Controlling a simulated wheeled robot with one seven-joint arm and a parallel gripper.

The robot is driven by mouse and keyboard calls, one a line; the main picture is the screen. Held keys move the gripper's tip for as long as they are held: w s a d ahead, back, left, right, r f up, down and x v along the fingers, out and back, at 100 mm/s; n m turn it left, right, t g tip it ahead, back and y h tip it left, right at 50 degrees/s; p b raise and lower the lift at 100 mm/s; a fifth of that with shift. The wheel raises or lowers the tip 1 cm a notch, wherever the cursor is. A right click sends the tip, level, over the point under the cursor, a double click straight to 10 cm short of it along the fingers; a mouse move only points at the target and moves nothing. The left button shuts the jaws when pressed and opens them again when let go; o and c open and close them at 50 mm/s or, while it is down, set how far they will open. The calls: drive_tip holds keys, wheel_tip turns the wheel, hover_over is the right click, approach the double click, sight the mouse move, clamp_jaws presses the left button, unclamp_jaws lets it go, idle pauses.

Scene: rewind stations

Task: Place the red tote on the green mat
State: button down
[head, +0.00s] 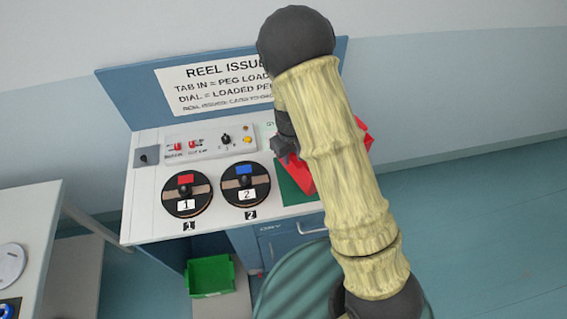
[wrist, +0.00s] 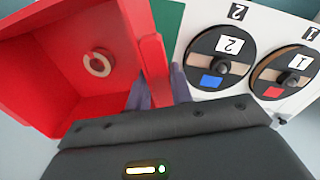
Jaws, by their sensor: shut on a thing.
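The red tote (head: 303,177) is mostly hidden behind my arm in the head view. In the wrist view the red tote (wrist: 50,75) fills the left side, and a tan ring lies inside it (wrist: 97,64). My gripper (wrist: 160,88) is shut on the tote's near wall; it also shows in the head view (head: 284,148). The green mat (head: 290,188) is on the white counter, partly covered by the tote and my arm. A strip of the mat also shows in the wrist view (wrist: 168,18). I cannot tell whether the tote touches the mat.
Two dark reels, numbered 1 (head: 187,194) and 2 (head: 245,184), sit on the counter (head: 142,215) left of the mat. A switch panel (head: 210,144) and a blue sign board (head: 125,95) stand behind them. A green bin (head: 211,275) is below the counter.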

drive_tip(key=shift+w+f, duration=0.1)
drive_tip(key=shift+f, duration=1.3)
drive_tip(key=shift+p, duration=0.3)
drive_tip(key=shift+f+p, duration=0.8)
drive_tip(key=shift+f, duration=1.25)
drive_tip(key=c, duration=1.2)
unclamp_jaws()
drive_tip(key=shift+c, duration=0.2)
drive_tip(key=shift+r, duration=0.1)
drive_tip(key=r+b, duration=0.2)
drive_tip(key=r, duration=0.4)
drive_tip(key=r+b, duration=0.2)
drive_tip(key=r, duration=0.3)
drive_tip(key=shift+s+a+r, duration=0.2)
drive_tip(key=shift+r, duration=0.2)
